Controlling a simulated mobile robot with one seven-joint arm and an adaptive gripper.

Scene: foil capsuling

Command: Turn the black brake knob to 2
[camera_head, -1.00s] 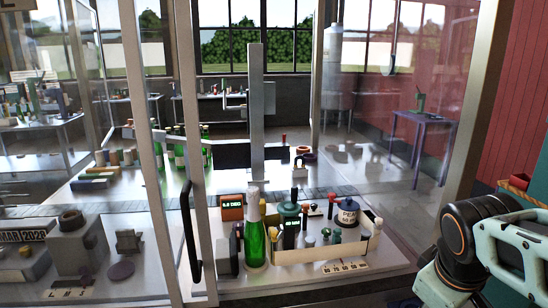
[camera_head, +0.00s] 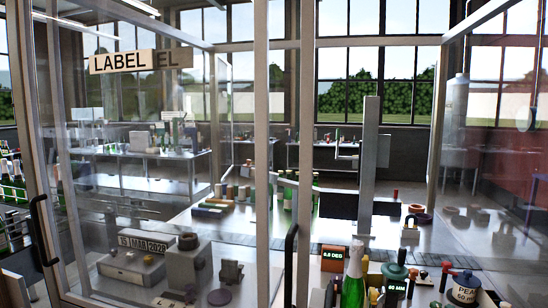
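I cannot make out a black brake knob or a scale with a 2 for certain in this view. A dark round disc (camera_head: 219,297) lies low behind the glass, beside a grey block-shaped fixture (camera_head: 188,268); I cannot tell whether it is a knob. A lit display reading about 6.8 DEG (camera_head: 334,253) and a green-topped device with a lit display (camera_head: 395,277) stand at the bottom right. My gripper is not in view.
Glass panels with pale posts (camera_head: 261,150) and a dark vertical handle (camera_head: 290,265) stand in front of the bench. A LABEL sign (camera_head: 122,62) hangs at the upper left.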

